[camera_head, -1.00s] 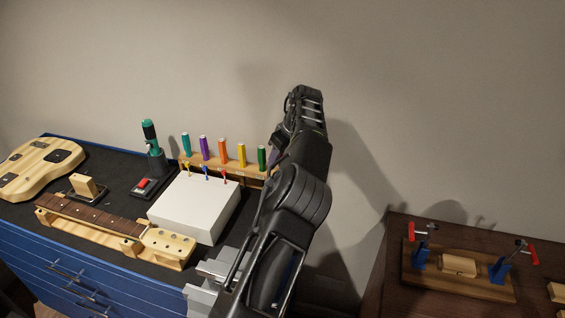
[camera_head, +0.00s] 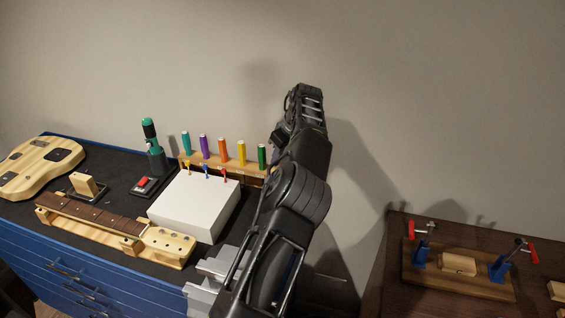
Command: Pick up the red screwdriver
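A small red-topped tool, which looks like the red screwdriver (camera_head: 224,174), stands upright at the back right of the white block (camera_head: 190,211). Similar blue-topped (camera_head: 206,170) and yellow-topped (camera_head: 187,166) tools stand in line to its left. One dark arm of mine rises from the bottom centre, to the right of the white block. Its far end (camera_head: 305,100) is up against the wall background, above and right of the red screwdriver. Its fingers cannot be made out, and nothing is seen held. My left gripper is not in view.
A wooden rack (camera_head: 250,171) with several coloured handles stands behind the white block; my arm hides its right end. A clamp board (camera_head: 455,280) is on the brown table at right.

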